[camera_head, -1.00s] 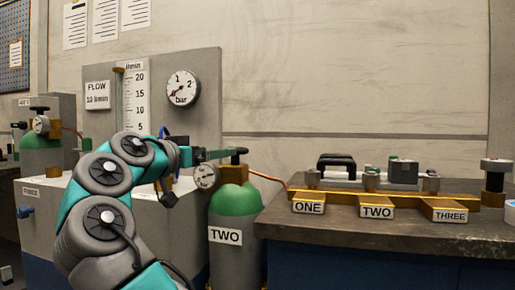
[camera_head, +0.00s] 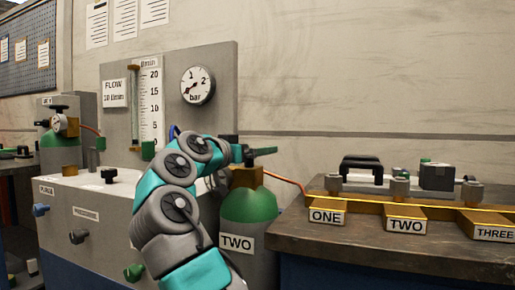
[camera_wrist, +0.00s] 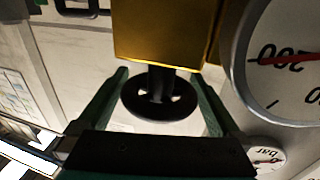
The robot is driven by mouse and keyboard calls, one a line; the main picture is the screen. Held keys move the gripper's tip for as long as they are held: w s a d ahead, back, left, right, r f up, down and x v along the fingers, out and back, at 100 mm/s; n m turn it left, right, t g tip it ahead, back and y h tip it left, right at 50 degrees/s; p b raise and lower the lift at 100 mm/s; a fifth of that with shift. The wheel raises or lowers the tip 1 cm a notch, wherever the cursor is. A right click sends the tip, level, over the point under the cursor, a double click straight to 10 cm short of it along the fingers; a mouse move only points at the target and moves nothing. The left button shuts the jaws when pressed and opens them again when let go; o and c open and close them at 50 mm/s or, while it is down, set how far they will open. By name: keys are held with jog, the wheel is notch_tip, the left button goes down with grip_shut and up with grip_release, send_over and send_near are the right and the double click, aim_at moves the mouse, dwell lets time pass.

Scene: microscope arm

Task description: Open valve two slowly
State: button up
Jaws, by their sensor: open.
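A green-topped cylinder (camera_head: 248,207) labelled TWO stands in the middle of the head view, with a brass valve block (camera_head: 247,178) on top. My gripper (camera_head: 262,152) is at its top, partly hiding the valve. In the wrist view, the black handwheel (camera_wrist: 160,108) hangs below the brass block (camera_wrist: 160,35) in the picture. The open fingers of my gripper (camera_wrist: 165,78) lie on either side of the handwheel, with visible gaps. A gauge (camera_wrist: 290,65) with a red needle fills the right edge.
On the bench at right, a brass manifold (camera_head: 375,205) carries tags ONE, TWO and THREE. A grey console (camera_head: 85,222) with knobs and a round bar gauge (camera_head: 197,85) stands at left. Another green cylinder (camera_head: 55,150) is behind it.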

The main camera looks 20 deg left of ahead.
jog(key=shift+w+d, duration=0.2)
jog(key=shift+w, duration=0.35)
jog(key=c, duration=1.1)
jog(key=n+y+b, duration=0.1)
jog(key=b, duration=0.2)
jog(key=shift+f, duration=0.35)
jog(key=n+y+b, duration=0.1)
jog(key=y, duration=0.1)
jog(key=n+y+b, duration=0.1)
jog(key=b, duration=0.1)
jog(key=shift+w+a+t+y, duration=0.1)
jog(key=shift+a+t+y, duration=0.25)
jog(key=shift+t+y, duration=0.05)
jog(key=shift+a+r+n+y+b, duration=0.15)
jog(key=shift+a+n+y+b, duration=0.1)
jog(key=shift+n+y+b, duration=0.55)
jog(key=shift+a+r+n+y+b, duration=0.2)
jog(key=shift+n+y, duration=0.3)
jog(key=shift+y, duration=0.6)
jog(key=o, duration=1.1)
